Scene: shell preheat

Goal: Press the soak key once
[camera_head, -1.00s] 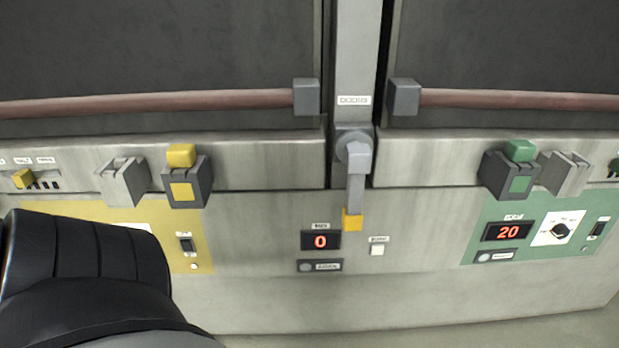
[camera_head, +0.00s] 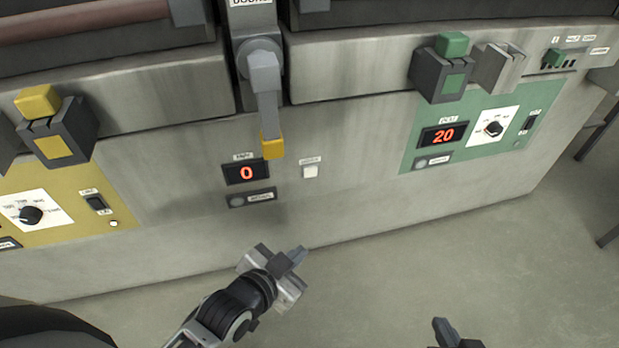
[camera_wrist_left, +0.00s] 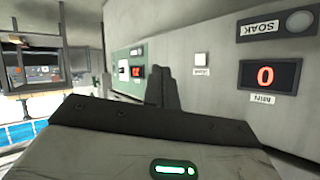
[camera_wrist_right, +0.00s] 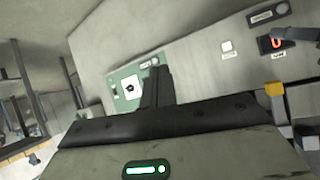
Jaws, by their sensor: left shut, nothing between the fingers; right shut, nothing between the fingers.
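The soak key is a round grey button (camera_head: 236,201) on a dark plate, just below the red display (camera_head: 246,172) reading 0 on the front panel. The left wrist view shows the button (camera_wrist_left: 299,21) beside its SOAK label, upside down at top right. My left gripper (camera_head: 297,255) is shut and empty, below and right of the key in the head view, and appears apart from the panel. My right gripper (camera_head: 443,328) is shut and empty at the bottom edge, mostly out of the head view. Its fingers show in the right wrist view (camera_wrist_right: 160,86).
A white square key (camera_head: 310,171) sits right of the display. A grey lever with a yellow end (camera_head: 272,146) hangs above. A yellow panel (camera_head: 60,232) is at left and a green panel (camera_head: 412,150) at right. Open floor lies in front.

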